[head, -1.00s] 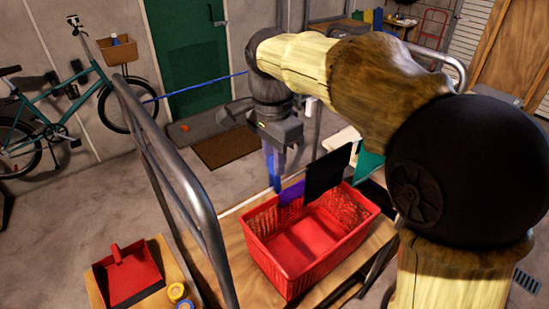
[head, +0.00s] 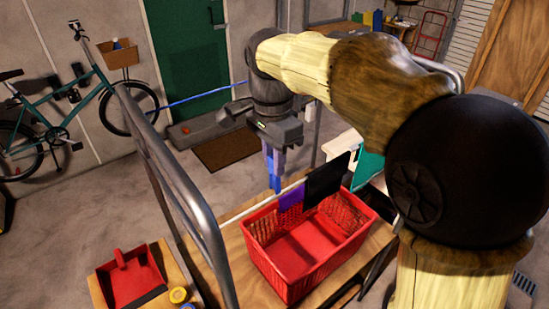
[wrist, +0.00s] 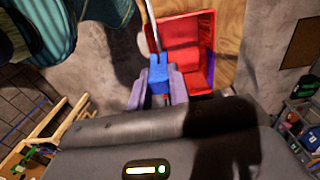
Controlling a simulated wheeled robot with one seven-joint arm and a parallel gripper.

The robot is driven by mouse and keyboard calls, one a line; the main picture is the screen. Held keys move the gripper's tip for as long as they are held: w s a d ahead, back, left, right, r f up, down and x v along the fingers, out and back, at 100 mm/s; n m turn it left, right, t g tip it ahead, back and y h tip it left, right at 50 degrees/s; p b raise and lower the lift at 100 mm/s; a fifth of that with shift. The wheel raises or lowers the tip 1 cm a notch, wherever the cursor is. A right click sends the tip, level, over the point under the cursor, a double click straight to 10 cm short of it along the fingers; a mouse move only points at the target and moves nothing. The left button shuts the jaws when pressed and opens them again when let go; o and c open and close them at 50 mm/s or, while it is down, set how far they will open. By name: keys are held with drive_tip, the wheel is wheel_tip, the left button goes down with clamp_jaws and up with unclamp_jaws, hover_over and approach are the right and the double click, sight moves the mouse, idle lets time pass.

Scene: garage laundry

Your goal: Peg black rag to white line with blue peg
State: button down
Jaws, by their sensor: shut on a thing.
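My gripper (head: 275,168) is shut on the blue peg (wrist: 158,74), which points out between its purple fingers in the wrist view. In the head view the blue peg (head: 275,184) points down, close to the white line (head: 240,212) and left of the cloths. I cannot tell whether it touches the line. The black rag (head: 325,182) hangs at the line above the red basket, right of my gripper and apart from it. A purple cloth (head: 291,196) hangs between the peg and the black rag. The line also shows in the wrist view (wrist: 151,25).
The red basket (head: 312,282) stands on a wooden table below the cloths. A metal rail (head: 190,190) rises left of my gripper. A teal cloth (head: 369,166) is behind the black rag. A red dustpan (head: 130,280) and tape rolls lie at lower left.

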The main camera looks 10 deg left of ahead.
drive_tip(key=shift+w+d+r+p, duration=0.2)
drive_tip(key=shift+w+r+p, duration=0.05)
drive_tip(key=shift+p, duration=0.1)
drive_tip(key=w+d+r+p, duration=0.4)
drive_tip(key=w+d+p, duration=0.3)
drive_tip(key=w, duration=0.1)
drive_tip(key=shift+w+d+r+y+p, duration=0.15)
drive_tip(key=shift+d+r+y+p, duration=0.1)
drive_tip(key=shift+y+p, duration=0.05)
drive_tip(key=shift+f+b, duration=3.05)
drive_tip(key=shift+f, duration=2.25)
drive_tip(key=c, duration=1.2)
unclamp_jaws()
drive_tip(key=shift+c, duration=0.2)
